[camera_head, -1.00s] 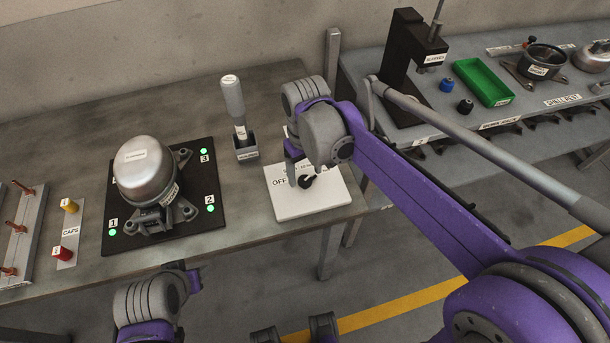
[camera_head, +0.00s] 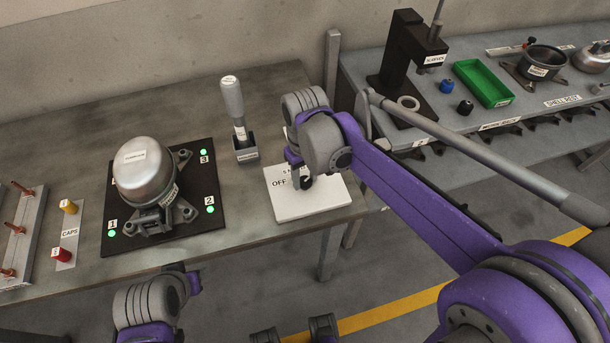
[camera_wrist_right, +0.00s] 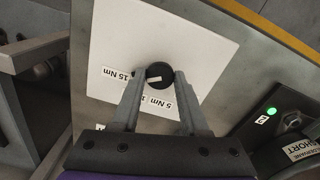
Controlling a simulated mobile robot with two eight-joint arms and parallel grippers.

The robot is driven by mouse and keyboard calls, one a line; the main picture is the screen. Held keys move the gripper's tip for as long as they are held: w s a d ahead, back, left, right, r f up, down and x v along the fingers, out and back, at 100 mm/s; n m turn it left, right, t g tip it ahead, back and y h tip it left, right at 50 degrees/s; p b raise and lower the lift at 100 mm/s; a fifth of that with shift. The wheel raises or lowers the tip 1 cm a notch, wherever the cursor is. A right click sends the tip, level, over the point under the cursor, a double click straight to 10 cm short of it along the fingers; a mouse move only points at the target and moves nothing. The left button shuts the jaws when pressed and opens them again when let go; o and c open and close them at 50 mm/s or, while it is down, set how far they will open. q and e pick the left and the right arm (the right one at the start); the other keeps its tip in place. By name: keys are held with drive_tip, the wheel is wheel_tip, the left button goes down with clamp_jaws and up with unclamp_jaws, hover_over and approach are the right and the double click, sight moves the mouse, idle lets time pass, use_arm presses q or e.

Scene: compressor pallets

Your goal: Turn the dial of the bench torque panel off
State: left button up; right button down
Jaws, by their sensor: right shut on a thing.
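The bench torque panel (camera_head: 320,200) is a white plate at the right end of the bench, with an OFF label on its left part. Its black dial (camera_head: 305,182) is mostly covered by my right gripper (camera_head: 300,177) in the head view. In the right wrist view the round dial (camera_wrist_right: 158,74) sits between the tips of my right gripper (camera_wrist_right: 160,82), which is shut on it. A pale mark shows on the dial, and labels reading 15 Nm and 5 Nm lie beside it. My left arm shows at the bottom left; its fingers are not visible.
A grey-handled tool (camera_head: 233,105) stands in a holder behind the panel. A compressor (camera_head: 143,175) sits on a black plate (camera_head: 120,240) with green lights to the left. A second bench with a green tray (camera_head: 482,83) stands at the right.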

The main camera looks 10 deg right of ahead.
drive_tip(key=shift+n, duration=0.3)
drive_tip(key=n, duration=0.5)
drive_tip(key=shift+n, duration=0.3)
drive_tip(key=n, duration=1.1)
drive_tip(key=shift+n, duration=0.4)
drive_tip(key=n, duration=0.5)
drive_tip(key=shift+n, duration=0.4)
drive_tip(key=shift+c, duration=2.1)
unclamp_jaws()
